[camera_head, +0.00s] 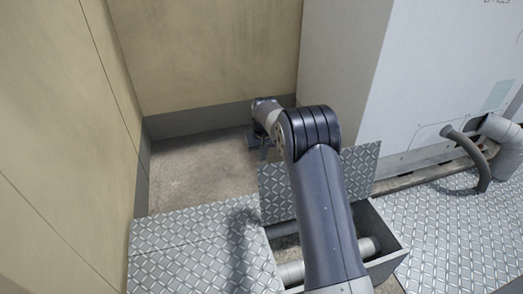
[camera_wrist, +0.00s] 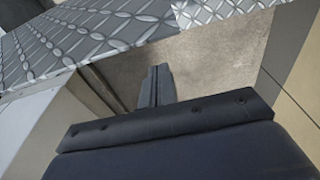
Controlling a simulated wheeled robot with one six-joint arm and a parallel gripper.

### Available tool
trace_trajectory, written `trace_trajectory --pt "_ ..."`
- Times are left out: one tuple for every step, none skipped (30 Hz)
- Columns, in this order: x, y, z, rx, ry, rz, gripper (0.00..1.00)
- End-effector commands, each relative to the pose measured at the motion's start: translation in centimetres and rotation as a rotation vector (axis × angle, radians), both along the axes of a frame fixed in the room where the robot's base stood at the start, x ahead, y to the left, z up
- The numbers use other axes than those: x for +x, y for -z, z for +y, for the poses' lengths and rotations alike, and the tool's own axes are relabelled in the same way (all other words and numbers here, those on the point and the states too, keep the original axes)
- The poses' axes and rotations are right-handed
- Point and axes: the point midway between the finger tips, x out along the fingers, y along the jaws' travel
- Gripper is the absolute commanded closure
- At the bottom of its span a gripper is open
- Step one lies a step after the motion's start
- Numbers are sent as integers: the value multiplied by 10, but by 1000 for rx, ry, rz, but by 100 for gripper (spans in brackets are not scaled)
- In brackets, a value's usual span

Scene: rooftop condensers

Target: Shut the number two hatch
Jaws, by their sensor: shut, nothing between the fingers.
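A diamond-plate hatch lid (camera_head: 362,168) stands raised on the far side of an open floor trough (camera_head: 390,250). My arm crosses in front of it and hides its middle. No number is readable on it. My gripper (camera_head: 260,147) is beyond the lid, above the bare floor near the back wall. In the wrist view my gripper's fingers (camera_wrist: 158,76) are together with nothing between them. A diamond-plate panel (camera_wrist: 85,38), which looks like the raised lid, fills the upper left there, apart from the fingers.
Pipes (camera_head: 368,246) run inside the open trough. Flat diamond-plate flooring (camera_head: 195,250) lies left of it and more (camera_head: 455,235) to the right. Beige walls (camera_head: 205,50) close the left and back. A large grey cabinet (camera_head: 440,70) with a bent hose (camera_head: 475,155) stands right.

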Motion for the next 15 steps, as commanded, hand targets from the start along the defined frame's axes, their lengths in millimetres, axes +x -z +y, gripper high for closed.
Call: trace_trajectory --pt "-6 0 -1 0 0 0 100" --pt "-8 -1 -2 0 0 0 100" --pt "-12 -1 -2 0 0 0 100" --pt "-14 -2 -3 0 0 1 100" --pt "-16 -3 -3 0 0 1 100" --pt "-19 -3 -4 0 0 1 100" --pt "-20 -3 -4 0 1 2 100" --pt "-22 -4 -4 0 0 2 100" --pt "-23 -4 -5 0 0 1 100" --pt "-24 -5 -5 0 0 1 100" --pt "-24 -5 -5 0 0 1 100" --pt "-25 -5 -5 0 0 1 100" --pt "-25 -5 -5 0 0 1 100" --pt "-25 -5 -5 0 0 1 100" --pt "-25 -5 -5 0 0 1 100"
